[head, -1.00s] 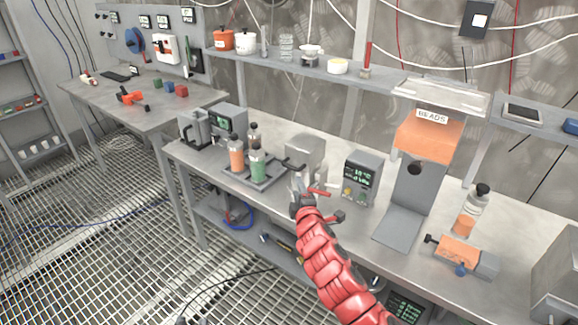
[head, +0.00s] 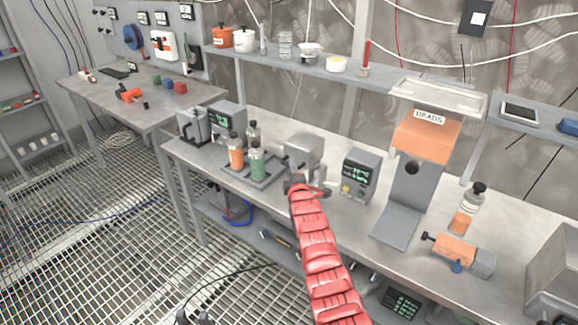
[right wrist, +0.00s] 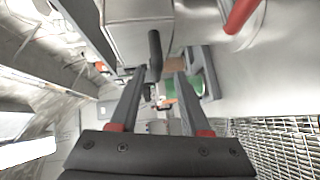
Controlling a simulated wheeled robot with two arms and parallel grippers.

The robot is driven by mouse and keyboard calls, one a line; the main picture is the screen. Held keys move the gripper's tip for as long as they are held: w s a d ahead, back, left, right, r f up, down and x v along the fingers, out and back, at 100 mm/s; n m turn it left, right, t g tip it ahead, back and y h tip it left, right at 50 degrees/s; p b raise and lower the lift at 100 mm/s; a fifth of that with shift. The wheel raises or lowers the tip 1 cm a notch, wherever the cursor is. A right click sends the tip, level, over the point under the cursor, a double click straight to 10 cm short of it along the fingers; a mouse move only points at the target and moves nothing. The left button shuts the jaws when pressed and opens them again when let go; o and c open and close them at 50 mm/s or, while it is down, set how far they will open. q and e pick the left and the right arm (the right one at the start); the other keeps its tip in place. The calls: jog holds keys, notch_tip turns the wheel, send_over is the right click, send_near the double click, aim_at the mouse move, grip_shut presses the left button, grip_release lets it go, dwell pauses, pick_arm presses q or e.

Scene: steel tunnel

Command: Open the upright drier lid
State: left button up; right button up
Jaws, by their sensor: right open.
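The upright drier seems to be the small grey metal box (head: 303,147) at the middle of the bench in the head view. Its top looks closed. In the right wrist view its grey body (right wrist: 138,30) fills the top, with a dark bar-like handle (right wrist: 155,50) sticking out. My right gripper (head: 307,182) is at its near side, partly hidden by my red arm. In the right wrist view its fingers (right wrist: 158,82) are apart, with the handle's end between or just beyond the tips; contact cannot be told. Dark tips at the bottom edge seem to be my left gripper (head: 193,318).
A tray with orange and green bottles (head: 257,164) stands just left of the drier. A display unit (head: 361,174) stands to its right, then the beads dispenser (head: 424,140). An orange tool (head: 455,250) lies further right. A shelf (head: 350,72) runs above the bench.

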jog(key=b+x, duration=0.2)
jog(key=x, duration=0.1)
jog(key=shift+w+a+r, duration=0.1)
jog(key=shift+w+r, duration=0.05)
jog(key=shift+w, duration=0.15)
dwell(0.3)
grip_shut()
dwell(1.3)
